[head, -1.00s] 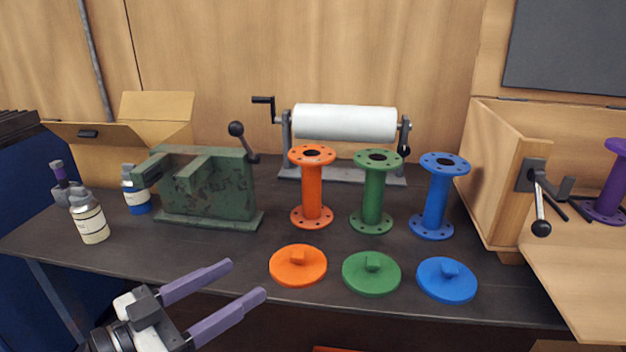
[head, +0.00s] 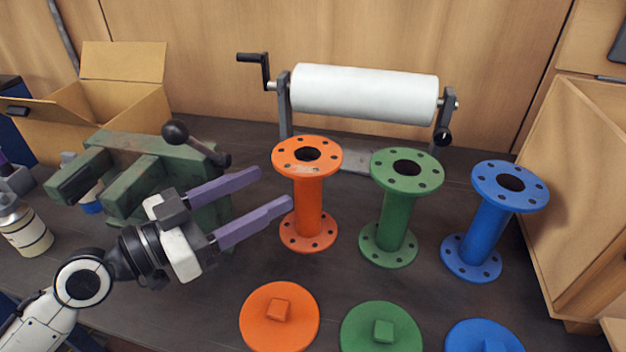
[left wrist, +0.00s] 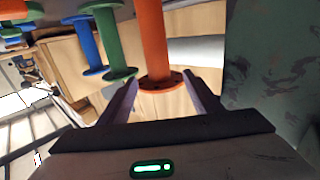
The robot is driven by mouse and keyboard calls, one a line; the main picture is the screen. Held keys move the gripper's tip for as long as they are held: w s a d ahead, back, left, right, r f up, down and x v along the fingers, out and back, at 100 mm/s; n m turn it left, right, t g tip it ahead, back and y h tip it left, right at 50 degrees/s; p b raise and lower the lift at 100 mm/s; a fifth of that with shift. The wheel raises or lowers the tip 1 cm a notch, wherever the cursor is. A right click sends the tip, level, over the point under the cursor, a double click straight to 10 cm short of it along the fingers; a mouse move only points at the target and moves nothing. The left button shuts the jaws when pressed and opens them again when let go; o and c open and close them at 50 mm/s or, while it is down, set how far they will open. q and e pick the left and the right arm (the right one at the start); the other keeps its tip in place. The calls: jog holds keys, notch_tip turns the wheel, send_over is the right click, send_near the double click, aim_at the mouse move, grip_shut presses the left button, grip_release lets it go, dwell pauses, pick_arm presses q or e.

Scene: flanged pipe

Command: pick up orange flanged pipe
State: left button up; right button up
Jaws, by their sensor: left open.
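The orange flanged pipe (head: 308,205) stands upright on the dark table, with a holed flange at top and bottom. My left gripper (head: 275,190) is open just to the left of the pipe, its two purple fingers pointing toward the pipe's column. The fingertips look close to the pipe but not around it. In the left wrist view the pipe (left wrist: 153,45) lies ahead between the two fingers (left wrist: 160,82), and nothing is held. My right gripper is not in view.
A green pipe (head: 397,215) and a blue pipe (head: 483,230) stand to the right. Orange (head: 260,325), green (head: 362,340) and blue (head: 460,335) lids lie in front. A green vise (head: 125,165) is behind my left gripper. A white roll (head: 365,93) stands behind the pipes.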

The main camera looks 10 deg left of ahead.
aim_at(307, 169)
pick_arm(q)
jog(key=p+x, duration=0.3)
jog(key=x, duration=0.6)
jog(key=shift+s+d+p, duration=0.1)
jog(key=shift+d+p, duration=0.15)
jog(key=shift+p, duration=0.05)
grip_shut()
jog(key=shift+r, duration=0.15)
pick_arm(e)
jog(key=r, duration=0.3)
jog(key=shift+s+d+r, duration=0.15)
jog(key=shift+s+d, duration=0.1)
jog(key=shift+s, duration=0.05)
